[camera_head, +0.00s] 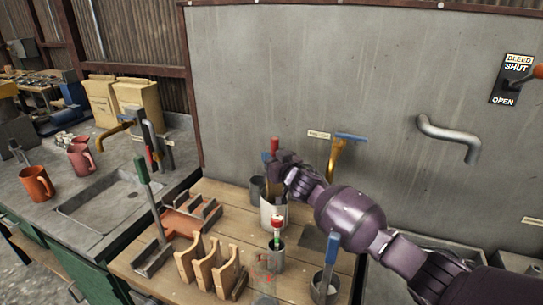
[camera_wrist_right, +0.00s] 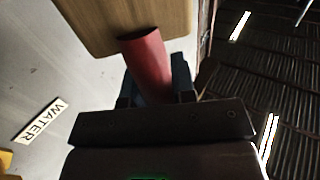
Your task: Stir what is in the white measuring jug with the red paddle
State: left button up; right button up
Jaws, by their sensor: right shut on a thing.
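The red paddle's handle (camera_head: 274,145) sticks up above my right gripper (camera_head: 284,172) in the head view. My right gripper is shut on this handle, and the red handle (camera_wrist_right: 148,62) shows between the dark fingers (camera_wrist_right: 155,88) in the right wrist view. The white measuring jug (camera_head: 273,214) stands on the wooden bench top, right below the gripper. The paddle's lower end is hidden by the hand and the jug, so I cannot tell how deep it sits. The jug's contents are not visible. My left gripper is not in view.
A dark cup (camera_head: 256,188) stands close behind the jug. In front are a grey cup (camera_head: 276,259) with a red-and-white-topped tool and a metal cup (camera_head: 325,291) with a blue-handled tool. A wooden rack (camera_head: 208,268) stands left. A yellow tap (camera_head: 335,155) is on the wall.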

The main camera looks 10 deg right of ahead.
notch_tip(320, 180, down, 7)
jog(key=b, duration=0.4)
jog(key=shift+r, duration=0.1)
dwell(0.6)
